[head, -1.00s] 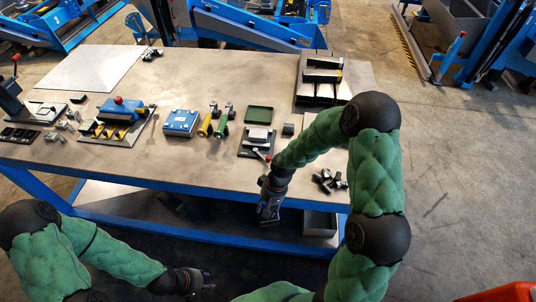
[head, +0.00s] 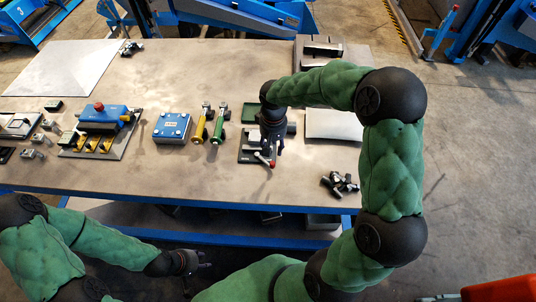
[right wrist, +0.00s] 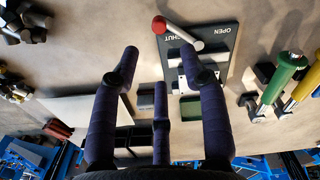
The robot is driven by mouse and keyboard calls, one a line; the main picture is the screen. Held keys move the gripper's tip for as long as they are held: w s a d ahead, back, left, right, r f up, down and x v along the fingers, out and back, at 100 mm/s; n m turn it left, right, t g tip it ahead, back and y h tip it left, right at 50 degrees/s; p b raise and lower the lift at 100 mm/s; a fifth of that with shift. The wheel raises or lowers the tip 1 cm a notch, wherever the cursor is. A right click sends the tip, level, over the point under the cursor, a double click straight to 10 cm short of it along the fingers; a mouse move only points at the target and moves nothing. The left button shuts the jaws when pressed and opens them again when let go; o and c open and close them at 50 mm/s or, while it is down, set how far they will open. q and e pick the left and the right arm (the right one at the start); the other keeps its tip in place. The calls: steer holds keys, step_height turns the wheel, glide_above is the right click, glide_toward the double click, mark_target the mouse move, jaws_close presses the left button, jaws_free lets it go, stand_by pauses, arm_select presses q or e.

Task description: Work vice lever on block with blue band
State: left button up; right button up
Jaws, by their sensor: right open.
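The vice sits on a dark base plate (head: 248,157) at the bench's middle right, mostly hidden by my right gripper in the head view. Its lever has a red knob (head: 271,164). In the right wrist view the lever's red knob (right wrist: 159,25) lies close ahead, beside the OPEN and SHUT lettering on the plate (right wrist: 228,45). My right gripper (head: 272,150) is over the vice; its fingers (right wrist: 160,68) are spread and empty. I cannot make out a block with a blue band. My left gripper (head: 205,264) hangs before the bench; its finger state is unclear.
Left of the vice stand green (head: 219,125) and yellow (head: 201,125) handled tools, a blue block (head: 172,127) and a blue fixture (head: 103,118). A green tray (head: 249,112) is behind, a pale panel (head: 335,125) right, dark parts (head: 340,184) front right.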

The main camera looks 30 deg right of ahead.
mark_target(273, 163)
step_height(273, 163, down, 10)
steer(key=shift+s+f+b, duration=0.15)
steer(key=shift+b, duration=0.25)
jaws_close()
